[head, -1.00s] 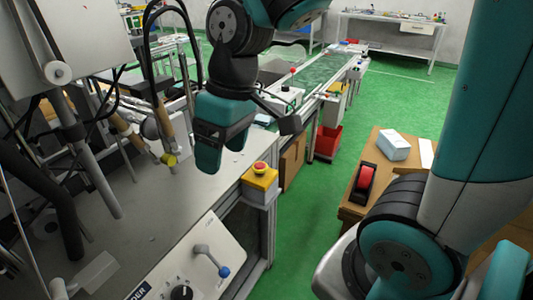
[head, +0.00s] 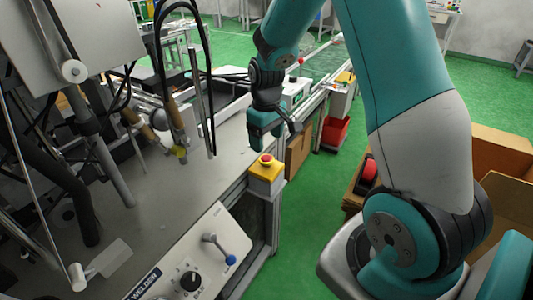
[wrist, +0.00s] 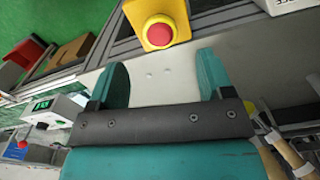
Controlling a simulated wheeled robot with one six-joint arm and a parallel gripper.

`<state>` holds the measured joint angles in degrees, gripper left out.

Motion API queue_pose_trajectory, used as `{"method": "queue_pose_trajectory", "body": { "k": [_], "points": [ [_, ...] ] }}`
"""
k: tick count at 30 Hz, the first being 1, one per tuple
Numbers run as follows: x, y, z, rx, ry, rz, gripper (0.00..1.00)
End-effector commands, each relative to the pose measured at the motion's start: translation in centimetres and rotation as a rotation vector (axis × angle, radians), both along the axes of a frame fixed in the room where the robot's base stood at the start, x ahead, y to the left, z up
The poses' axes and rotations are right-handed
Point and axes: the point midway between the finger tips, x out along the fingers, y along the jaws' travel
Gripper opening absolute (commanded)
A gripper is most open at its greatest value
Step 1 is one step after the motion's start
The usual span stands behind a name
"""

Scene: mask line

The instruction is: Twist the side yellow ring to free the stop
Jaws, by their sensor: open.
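The stop is a red round button (head: 266,159) on a yellow box (head: 266,177) at the bench's front right edge. In the wrist view the red button (wrist: 159,34) sits on the yellow box (wrist: 163,10) at the top, beyond the fingertips and roughly midway between them. My gripper (head: 265,134) is just behind and above the box in the head view. In the wrist view my gripper (wrist: 163,60) has its two teal fingers spread apart with nothing between them, and appears clear of the button.
A welder panel (head: 200,262) with a blue-tipped lever and a dark knob is in front of the box. Hanging cables and a thin metal rod (head: 200,110) stand left of my gripper. A red bin (head: 335,133) lies beyond. The grey bench top (head: 165,200) is mostly bare.

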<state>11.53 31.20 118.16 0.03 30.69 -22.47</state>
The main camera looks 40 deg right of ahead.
Motion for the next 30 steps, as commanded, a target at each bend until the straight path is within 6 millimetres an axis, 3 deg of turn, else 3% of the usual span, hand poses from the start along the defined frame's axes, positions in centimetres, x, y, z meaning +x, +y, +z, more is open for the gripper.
{"method": "queue_pose_trajectory", "body": {
  "k": [3,9,21,22,28,30],
  "points": [
    [-0.1,0.0,-2.5,0.001,0.005,0.000,0.74],
    [0.0,0.0,-5.2,0.001,0.001,0.000,0.74],
    [0.0,0.0,-6.1,0.000,-0.002,0.000,0.74],
    [0.0,0.0,-6.1,0.000,-0.002,0.000,0.72],
    [0.0,0.0,-6.1,0.000,-0.001,0.000,0.26],
    [0.0,0.0,-6.1,0.000,-0.001,0.000,0.24]
  ]
}}
